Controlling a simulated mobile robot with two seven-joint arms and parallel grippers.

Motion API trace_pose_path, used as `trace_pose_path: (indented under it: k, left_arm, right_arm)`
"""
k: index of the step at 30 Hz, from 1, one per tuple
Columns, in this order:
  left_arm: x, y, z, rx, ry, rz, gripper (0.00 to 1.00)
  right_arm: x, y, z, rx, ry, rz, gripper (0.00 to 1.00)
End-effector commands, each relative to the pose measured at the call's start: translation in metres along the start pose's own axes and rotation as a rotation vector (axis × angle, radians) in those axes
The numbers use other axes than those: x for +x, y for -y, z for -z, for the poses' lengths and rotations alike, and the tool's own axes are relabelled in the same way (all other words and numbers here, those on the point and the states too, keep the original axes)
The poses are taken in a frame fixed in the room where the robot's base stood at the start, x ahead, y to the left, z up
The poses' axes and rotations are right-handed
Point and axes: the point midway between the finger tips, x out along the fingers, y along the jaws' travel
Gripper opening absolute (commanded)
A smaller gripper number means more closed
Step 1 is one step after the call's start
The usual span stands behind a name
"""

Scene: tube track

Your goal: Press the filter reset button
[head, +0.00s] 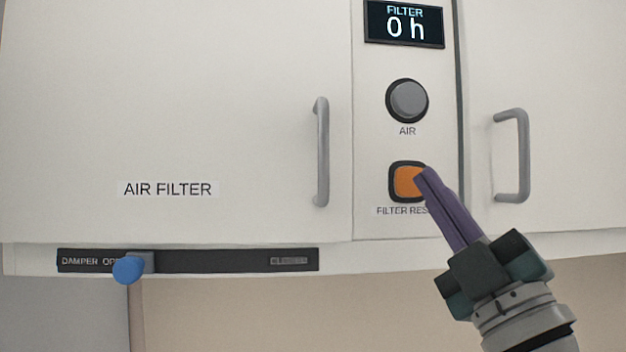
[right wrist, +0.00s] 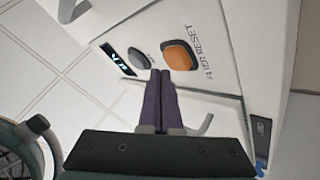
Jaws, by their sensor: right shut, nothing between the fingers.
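The filter reset button (head: 406,182) is an orange rounded square in a black surround on the white panel. Its label below is partly hidden by my right gripper. My right gripper (head: 422,174) is shut and empty, its purple fingertips overlapping the button's right edge in the head view. In the right wrist view the orange button (right wrist: 179,56) shows just beyond and to the right of the shut fingertips (right wrist: 162,72). I cannot tell whether the tips touch it. The display (head: 405,24) above reads "FILTER 0 h". My left gripper is not in view.
A round grey AIR knob (head: 407,101) sits above the button. Cabinet handles stand out at left (head: 321,152) and right (head: 513,155). A damper slider with a blue knob (head: 128,270) is at the lower left, at the DAMPER OPEN end. The space below the cabinet is clear.

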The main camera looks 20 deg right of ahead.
Motion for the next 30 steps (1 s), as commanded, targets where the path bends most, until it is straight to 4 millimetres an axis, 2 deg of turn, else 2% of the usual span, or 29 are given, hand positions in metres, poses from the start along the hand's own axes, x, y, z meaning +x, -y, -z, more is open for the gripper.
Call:
trace_pose_path:
  k: [16, 30]
  left_arm:
    - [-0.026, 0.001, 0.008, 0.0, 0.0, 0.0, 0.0]
    - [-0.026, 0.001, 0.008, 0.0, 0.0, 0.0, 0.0]
  right_arm:
    - [-0.031, -0.024, 0.024, 0.001, 0.001, 0.002, 0.0]
    - [-0.035, -0.025, 0.025, 0.001, 0.0, 0.0, 0.0]
